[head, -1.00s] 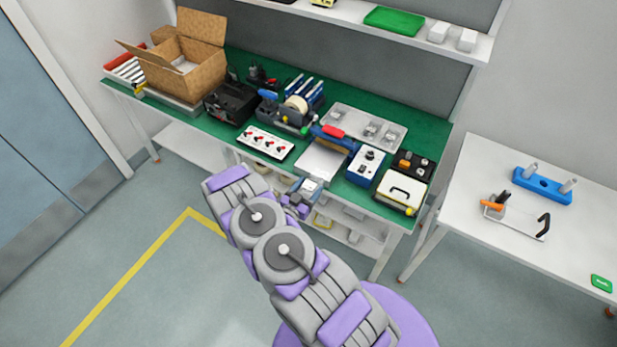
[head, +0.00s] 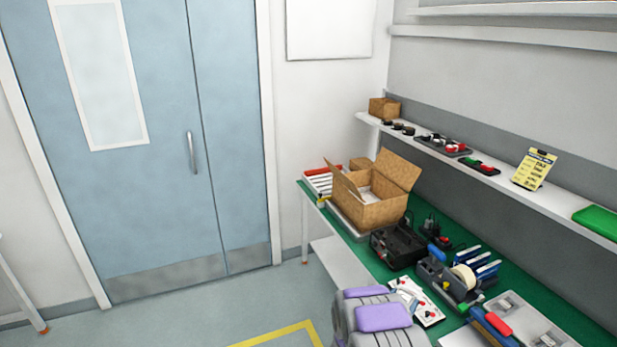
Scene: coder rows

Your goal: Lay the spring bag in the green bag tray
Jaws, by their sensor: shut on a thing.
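My gripper is out of view; only the purple and grey links of my arm show at the bottom middle. I cannot make out the spring bag. A flat green thing (head: 597,218), which may be the green bag tray, lies on the shelf at the right edge, partly cut off by the frame.
The green-topped bench holds an open cardboard box (head: 375,205), a black case (head: 397,246), a tape dispenser (head: 450,280) and a white card with red knobs (head: 418,302). The shelf (head: 540,202) above carries a yellow sign (head: 534,168). Open floor lies before the blue doors (head: 160,130).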

